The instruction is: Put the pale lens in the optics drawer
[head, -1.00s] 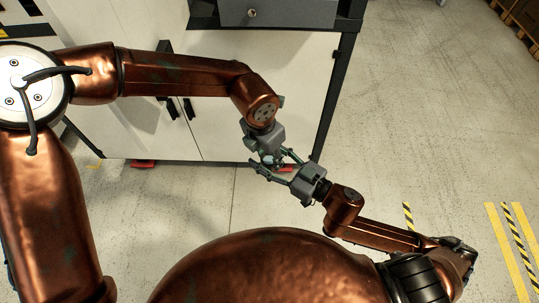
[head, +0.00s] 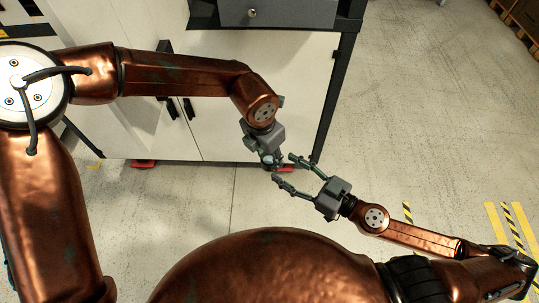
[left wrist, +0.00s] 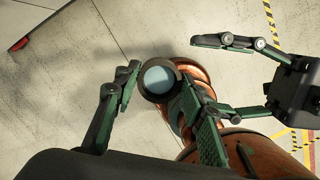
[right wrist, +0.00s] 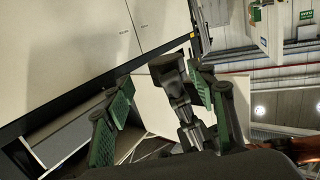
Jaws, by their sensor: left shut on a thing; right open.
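The pale lens (left wrist: 158,79) is a pale blue disc in a dark round rim. In the left wrist view it sits between the green-padded fingers of my left gripper (left wrist: 160,86), which is shut on it. In the head view my left gripper (head: 270,161) hangs low in front of the cabinet, and the lens is small and hard to make out. My right gripper (head: 284,168) is open and empty, just right of and below it, its fingers spread towards it. I cannot identify the optics drawer in any view.
A white cabinet (head: 264,90) with dark handles stands behind my left arm. A dark grey front (head: 285,13) with a round knob or lock is above it. The concrete floor (head: 420,120) to the right is clear, with yellow-black striped markings.

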